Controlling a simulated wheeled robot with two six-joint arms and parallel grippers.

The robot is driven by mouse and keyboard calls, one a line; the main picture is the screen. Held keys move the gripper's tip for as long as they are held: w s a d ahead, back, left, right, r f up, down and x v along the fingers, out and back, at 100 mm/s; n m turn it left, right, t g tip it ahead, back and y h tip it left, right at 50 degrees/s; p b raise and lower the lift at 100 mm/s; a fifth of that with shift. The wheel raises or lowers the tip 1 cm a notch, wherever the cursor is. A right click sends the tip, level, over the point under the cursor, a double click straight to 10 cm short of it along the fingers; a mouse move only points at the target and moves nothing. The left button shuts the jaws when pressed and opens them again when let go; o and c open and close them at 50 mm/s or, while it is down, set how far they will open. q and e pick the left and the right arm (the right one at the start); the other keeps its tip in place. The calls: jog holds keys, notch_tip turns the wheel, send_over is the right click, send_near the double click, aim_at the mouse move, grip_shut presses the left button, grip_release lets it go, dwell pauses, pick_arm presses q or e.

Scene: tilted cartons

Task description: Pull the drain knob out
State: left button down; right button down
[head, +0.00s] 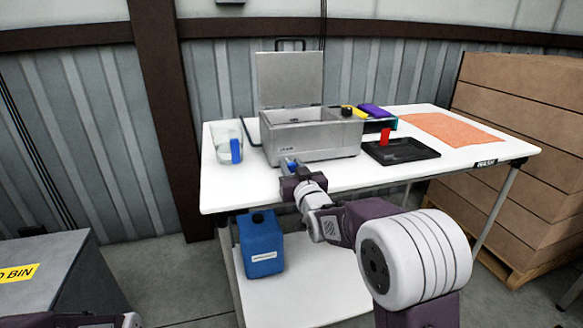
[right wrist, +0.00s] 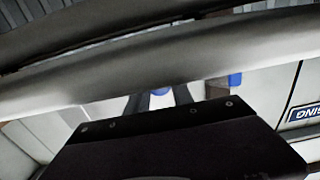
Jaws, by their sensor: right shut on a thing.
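A grey metal tank (head: 318,137) with its lid (head: 288,80) raised stands on the white table. The blue drain knob (head: 287,161) is at the lower front of the tank, toward its left side. My right gripper (head: 290,168) reaches the tank's front and is shut on the knob. I cannot tell how far the knob stands out from the tank. My left gripper is out of view.
A clear jug with a blue handle (head: 236,150) stands left of the tank. A blue canister (head: 261,245) stands below the table.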

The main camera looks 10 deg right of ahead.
jog(key=shift+f, duration=0.15)
jog(key=shift+s+b, duration=0.2)
jog(key=shift+b, duration=0.15)
jog(key=shift+s+r, duration=0.1)
jog(key=shift+r, duration=0.1)
jog(key=c, duration=1.1)
grip_release()
jog(key=shift+f, duration=0.1)
jog(key=s+p, duration=0.1)
jog(key=s, duration=0.8)
jog(key=shift+d, duration=0.2)
